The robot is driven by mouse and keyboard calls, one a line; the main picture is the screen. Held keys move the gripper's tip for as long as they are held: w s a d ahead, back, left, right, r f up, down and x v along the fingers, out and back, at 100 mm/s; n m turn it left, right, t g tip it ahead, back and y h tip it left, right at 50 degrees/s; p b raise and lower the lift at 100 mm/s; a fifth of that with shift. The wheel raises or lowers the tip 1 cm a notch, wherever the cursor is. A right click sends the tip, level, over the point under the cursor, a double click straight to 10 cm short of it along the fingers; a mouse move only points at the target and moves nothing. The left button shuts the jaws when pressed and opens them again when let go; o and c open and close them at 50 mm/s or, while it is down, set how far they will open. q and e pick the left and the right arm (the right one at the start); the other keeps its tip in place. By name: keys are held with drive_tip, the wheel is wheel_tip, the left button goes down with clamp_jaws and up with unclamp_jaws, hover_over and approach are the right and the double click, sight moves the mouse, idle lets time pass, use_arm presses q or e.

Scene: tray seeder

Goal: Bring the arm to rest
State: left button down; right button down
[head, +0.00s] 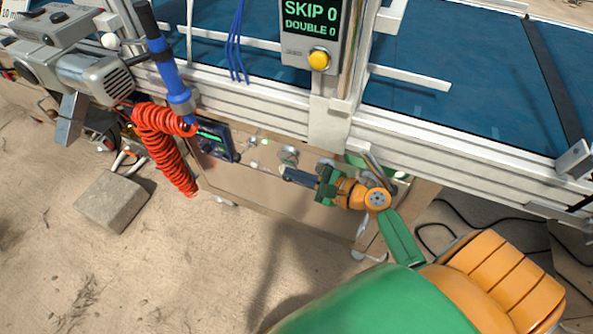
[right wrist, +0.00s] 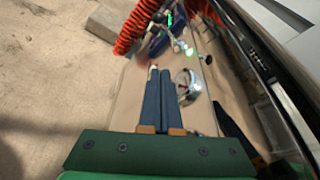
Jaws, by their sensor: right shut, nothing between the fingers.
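My right arm, orange and green, reaches in from the lower right of the head view. Its gripper (head: 287,173) hangs over the lower wooden board in front of the machine frame. In the right wrist view the two dark fingers (right wrist: 162,72) lie side by side, shut with nothing between them. A round metal fitting (right wrist: 187,86) on the board is close to the right of the fingertips; I cannot tell if they touch. My left gripper does not show in either view.
The seeder's white rail (head: 260,103) runs above my right gripper. A display with a yellow button (head: 319,60) stands on its post. A red coiled hose (head: 165,150) hangs at left, above a concrete block (head: 112,201). Black cable lies at right. Open floor lies in front.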

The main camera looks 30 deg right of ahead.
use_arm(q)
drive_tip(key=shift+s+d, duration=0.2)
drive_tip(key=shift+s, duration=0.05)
use_arm(e)
drive_tip(key=shift+s+r, duration=0.1)
drive_tip(key=shift+s, duration=0.1)
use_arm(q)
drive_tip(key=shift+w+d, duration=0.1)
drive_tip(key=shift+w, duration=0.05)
